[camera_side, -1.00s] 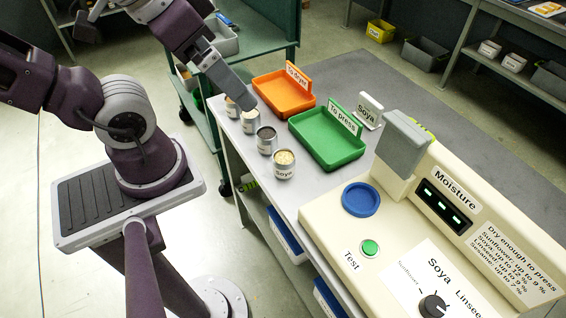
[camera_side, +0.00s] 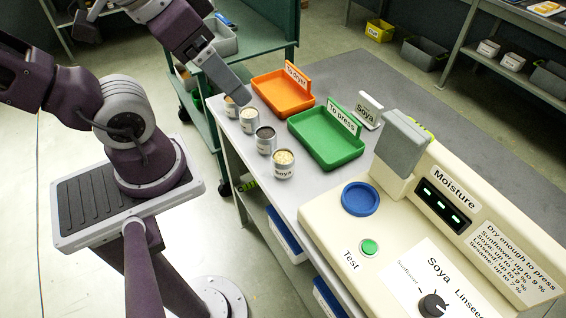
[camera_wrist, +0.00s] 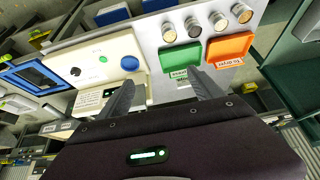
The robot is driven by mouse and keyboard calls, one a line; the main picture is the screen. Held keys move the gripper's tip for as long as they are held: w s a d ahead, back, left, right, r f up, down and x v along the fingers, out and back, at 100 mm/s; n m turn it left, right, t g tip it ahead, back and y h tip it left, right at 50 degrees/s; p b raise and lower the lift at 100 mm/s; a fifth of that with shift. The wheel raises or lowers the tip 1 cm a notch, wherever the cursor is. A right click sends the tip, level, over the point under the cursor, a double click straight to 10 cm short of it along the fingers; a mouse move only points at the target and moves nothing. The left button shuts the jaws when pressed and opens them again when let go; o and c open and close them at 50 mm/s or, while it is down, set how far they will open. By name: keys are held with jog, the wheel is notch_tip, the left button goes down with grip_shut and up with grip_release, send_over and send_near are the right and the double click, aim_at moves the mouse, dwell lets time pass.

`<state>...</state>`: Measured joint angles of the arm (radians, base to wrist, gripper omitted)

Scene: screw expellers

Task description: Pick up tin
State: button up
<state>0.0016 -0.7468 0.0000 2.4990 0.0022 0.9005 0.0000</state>
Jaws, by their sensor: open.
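Several small tins stand in a row along the near edge of the grey bench. The soya tin (camera_side: 283,164) is nearest the moisture machine. Beyond it are a dark-filled tin (camera_side: 265,140), a pale tin (camera_side: 249,120) and a tin (camera_side: 231,106) partly behind my gripper. The row also shows in the wrist view, with one end tin (camera_wrist: 169,33) and the other end tin (camera_wrist: 242,13). My gripper (camera_wrist: 160,92) is open and empty, its two fingers apart. In the side view it hangs above the far end of the row, apart from the tins as far as I can tell.
An orange "To dryer" tray (camera_side: 284,93) and a green "To press" tray (camera_side: 327,138) lie behind the tins. A "Soya" sign (camera_side: 369,110) stands behind the green tray. The cream moisture machine (camera_side: 330,228) with a blue dish (camera_side: 360,199) fills the bench's near end.

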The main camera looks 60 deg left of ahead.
jog(key=m+g+y, duration=0.6)
jog(key=m+y, duration=0.3)
jog(key=m, duration=0.5)
send_over(284, 160)
jog(key=s+d, duration=0.4)
notch_tip(284, 160, down, 18)
jog(key=f+m+t+y, duration=0.1)
jog(key=f+m, duration=0.1)
jog(key=f, duration=0.1)
jog(key=w+f+m+t+y, duration=0.1)
jog(key=f+m+t, duration=0.1)
jog(key=f+m, duration=0.1)
jog(key=f+m+t+y, duration=0.1)
jog(key=f+m+t, duration=0.1)
jog(key=f, duration=0.1)
jog(key=shift+w+d+f+m+y, duration=0.15)
jog(key=shift+w+f+m+y, duration=0.15)
jog(key=shift+m, duration=0.1)
jog(key=x, duration=0.7)
jog(key=shift+w+f, duration=0.1)
jog(key=shift+w, duration=0.3)
jog(key=shift+d, duration=0.1)
jog(key=shift+c, duration=0.3)
jog(key=c, duration=1.4)
